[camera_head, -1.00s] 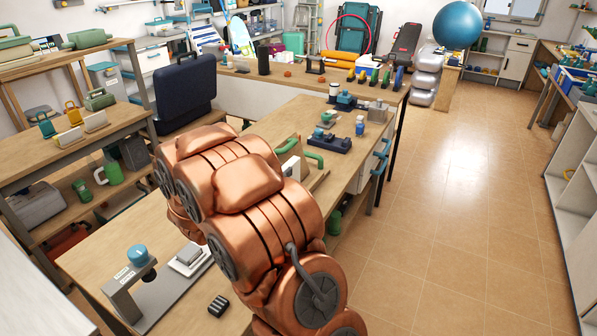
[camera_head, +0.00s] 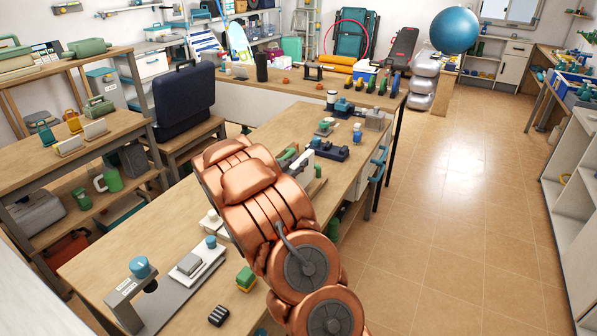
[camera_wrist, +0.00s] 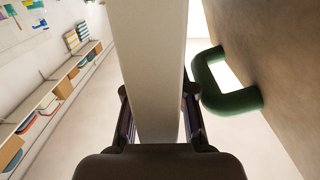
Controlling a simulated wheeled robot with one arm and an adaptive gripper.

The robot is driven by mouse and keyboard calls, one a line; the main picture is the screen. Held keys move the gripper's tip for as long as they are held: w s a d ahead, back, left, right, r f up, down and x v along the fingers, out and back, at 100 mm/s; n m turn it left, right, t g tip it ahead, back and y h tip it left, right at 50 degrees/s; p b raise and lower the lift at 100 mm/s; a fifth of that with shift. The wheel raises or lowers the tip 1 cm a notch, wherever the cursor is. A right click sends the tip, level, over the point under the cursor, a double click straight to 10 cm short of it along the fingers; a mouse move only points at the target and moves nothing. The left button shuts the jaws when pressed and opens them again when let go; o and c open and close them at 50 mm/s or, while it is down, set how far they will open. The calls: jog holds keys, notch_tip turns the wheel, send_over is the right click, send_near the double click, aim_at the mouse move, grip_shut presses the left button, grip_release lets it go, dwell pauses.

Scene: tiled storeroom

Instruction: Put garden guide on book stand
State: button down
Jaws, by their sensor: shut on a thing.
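In the wrist view my gripper (camera_wrist: 157,105) is shut on a pale, flat, upright slab, seen edge-on, which I take to be the garden guide (camera_wrist: 157,50). Its cover and title do not show. In the head view my copper arm hides the gripper. A white upright piece (camera_head: 303,162) shows just past the arm, above the long workbench; I cannot tell if it is the held slab. A green handle (camera_wrist: 230,101) on a brown surface is close to the right of the slab in the wrist view. I cannot identify the book stand for certain.
On the long workbench (camera_head: 120,250) stand a grey device with a blue knob (camera_head: 140,267), a green and yellow block (camera_head: 245,279) and a small black block (camera_head: 218,316). Dark blue tools (camera_head: 330,150) stand at its far end. Tiled floor (camera_head: 440,230) is clear to the right.

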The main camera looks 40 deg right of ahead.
jog(key=shift+f+p, duration=0.5)
jog(key=shift+f, duration=1.3)
jog(key=shift+f, duration=0.25)
jog(key=c, duration=1)
grip_release()
jog(key=shift+a+r, duration=0.15)
jog(key=shift+r, duration=0.1)
jog(key=shift+b+v, duration=1.2)
jog(key=shift+v, duration=4.7)
